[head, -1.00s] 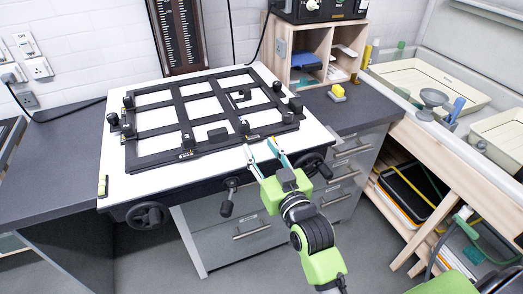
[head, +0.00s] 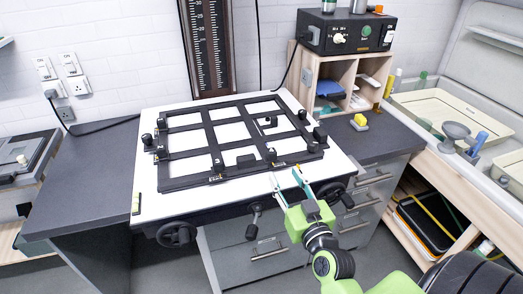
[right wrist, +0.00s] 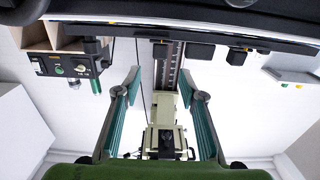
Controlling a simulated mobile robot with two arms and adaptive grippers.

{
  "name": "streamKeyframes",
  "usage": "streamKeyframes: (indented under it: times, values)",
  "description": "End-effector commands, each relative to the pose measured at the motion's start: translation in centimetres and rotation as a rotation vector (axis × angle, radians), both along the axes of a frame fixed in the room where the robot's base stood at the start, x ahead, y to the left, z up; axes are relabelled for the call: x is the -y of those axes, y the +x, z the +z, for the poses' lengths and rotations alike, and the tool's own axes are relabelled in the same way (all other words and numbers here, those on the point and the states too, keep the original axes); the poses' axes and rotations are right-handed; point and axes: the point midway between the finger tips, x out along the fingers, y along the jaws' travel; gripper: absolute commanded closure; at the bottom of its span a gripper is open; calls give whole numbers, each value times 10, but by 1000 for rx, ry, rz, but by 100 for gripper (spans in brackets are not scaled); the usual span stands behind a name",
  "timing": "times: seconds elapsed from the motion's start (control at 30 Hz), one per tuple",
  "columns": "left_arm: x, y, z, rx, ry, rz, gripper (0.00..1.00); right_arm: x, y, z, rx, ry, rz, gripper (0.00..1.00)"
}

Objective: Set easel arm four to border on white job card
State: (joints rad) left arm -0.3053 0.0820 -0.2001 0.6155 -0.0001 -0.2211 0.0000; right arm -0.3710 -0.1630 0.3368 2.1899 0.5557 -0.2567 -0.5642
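The easel (head: 175,183) is a black grid frame of crossing bars lying on a white baseboard (head: 150,208). Small dark knobs or sliders sit along its left, right and front sides, with small yellow marks near the front bar. I cannot tell which arm is number four. No separate white job card can be made out against the white board. My left gripper is out of view.
Cranks and handwheels (head: 177,234) stick out below the board's front edge. A scale column (head: 208,50) stands behind it.

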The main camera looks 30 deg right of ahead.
Motion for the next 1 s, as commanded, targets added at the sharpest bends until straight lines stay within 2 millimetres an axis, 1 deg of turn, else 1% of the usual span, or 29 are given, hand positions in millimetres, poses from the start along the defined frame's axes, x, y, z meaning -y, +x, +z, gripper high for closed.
streamKeyframes:
  times: [0.07,0.2,0.3,0.4,0.5,0.6,0.7,1.0]
  values:
    - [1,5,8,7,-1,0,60,4,16,5,4,-1,0,62]
    - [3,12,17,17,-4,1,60,10,46,5,3,1,1,62]
    - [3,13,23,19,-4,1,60,15,67,5,2,1,1,62]
    - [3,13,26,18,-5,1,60,20,85,4,1,1,1,62]
    - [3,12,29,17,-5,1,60,23,100,3,1,1,1,62]
    - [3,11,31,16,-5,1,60,26,109,2,1,-1,1,62]
    - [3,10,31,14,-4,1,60,27,115,1,1,0,1,62]
    - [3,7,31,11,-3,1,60,27,117,1,0,0,2,62]
